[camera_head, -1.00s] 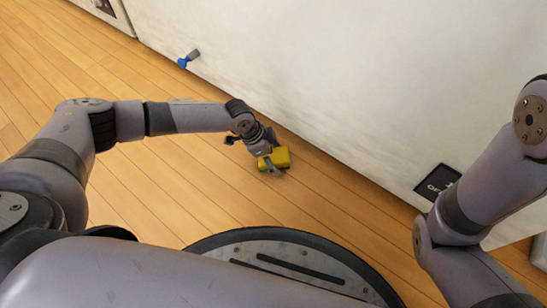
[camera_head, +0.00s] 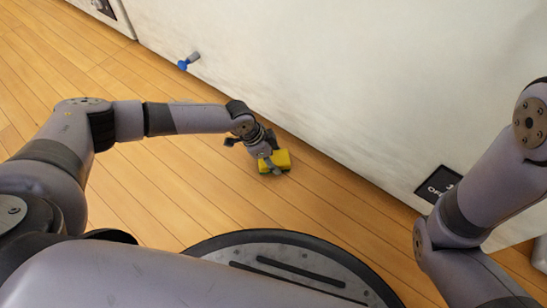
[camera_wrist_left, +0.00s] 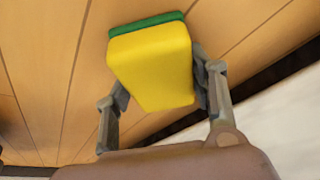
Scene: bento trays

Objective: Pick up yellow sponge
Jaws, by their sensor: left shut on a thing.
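The yellow sponge (camera_head: 282,158) is a small block low over or on the wooden floor, close to the white wall. In the left wrist view the sponge (camera_wrist_left: 152,64) shows a yellow body with a green layer along its far edge. My left gripper (camera_head: 270,163) is shut on it, with one finger on each side. The two fingers also show in the left wrist view (camera_wrist_left: 160,95). I cannot tell for sure whether the sponge touches the floor. My right gripper is out of view; only part of the right arm shows.
The white wall (camera_head: 330,80) runs diagonally behind the sponge. A blue-tipped grey doorstop-like piece (camera_head: 188,61) sticks out from the wall's foot at upper left. A black sign (camera_head: 438,184) is on the wall at right. The wooden floor (camera_head: 150,190) is otherwise clear.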

